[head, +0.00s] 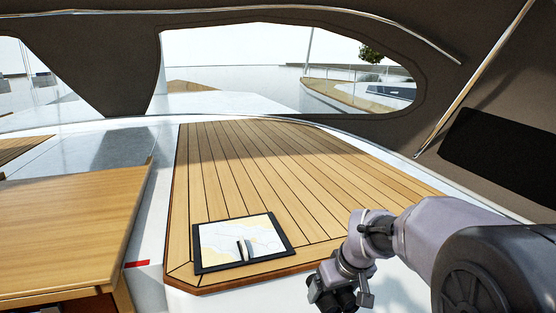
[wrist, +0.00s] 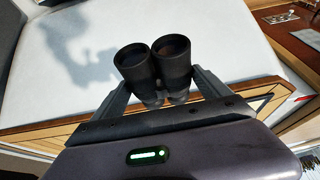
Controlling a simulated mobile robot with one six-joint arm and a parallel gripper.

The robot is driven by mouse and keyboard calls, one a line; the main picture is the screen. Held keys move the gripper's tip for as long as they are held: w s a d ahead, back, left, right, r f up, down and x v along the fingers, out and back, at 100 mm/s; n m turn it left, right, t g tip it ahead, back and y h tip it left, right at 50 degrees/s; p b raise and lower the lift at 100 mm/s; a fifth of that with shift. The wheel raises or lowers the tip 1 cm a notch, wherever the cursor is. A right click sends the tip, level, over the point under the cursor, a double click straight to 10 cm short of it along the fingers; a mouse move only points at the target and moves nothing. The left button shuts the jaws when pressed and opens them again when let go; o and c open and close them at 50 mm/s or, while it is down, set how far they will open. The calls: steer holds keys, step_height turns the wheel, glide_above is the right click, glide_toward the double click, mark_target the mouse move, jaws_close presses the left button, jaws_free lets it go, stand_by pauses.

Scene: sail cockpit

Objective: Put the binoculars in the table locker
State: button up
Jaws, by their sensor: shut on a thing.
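The black binoculars (wrist: 172,62) are between the two fingers of my gripper (head: 340,284) in the wrist view, with both large lenses facing the camera. My gripper is shut on them. In the head view the binoculars (head: 344,301) show as a dark shape at the bottom edge, partly cut off, in front of the teak deck's near right corner. A wooden table (head: 70,222) stands at the left of the head view. A dark gap shows under its near edge, but I cannot tell whether this is the table locker or whether it is open.
A framed chart (head: 215,243) with a small object on it lies on the teak surface (head: 260,180). A small red mark (head: 137,264) is on the white side between table and teak. In the wrist view a white surface (wrist: 70,60) lies behind the binoculars, with wood edges below and at right.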

steer(key=s+f+m+b, duration=0.1)
steer(key=s+f+b, duration=0.2)
steer(key=f+b, duration=0.7)
steer(key=s+f+m+b, duration=0.1)
steer(key=s+f+b, duration=0.2)
steer(key=f+b, duration=0.8)
steer(key=s+f+m+h+b, duration=0.1)
steer(key=s+f+b, duration=0.2)
steer(key=f+b, duration=0.7)
step_height(320, 180, down, 14)
steer(key=shift+s+d+f+b, duration=0.1)
steer(key=shift+s+d+b, duration=0.1)
steer(key=shift+d+b, duration=0.2)
steer(key=shift+d, duration=0.1)
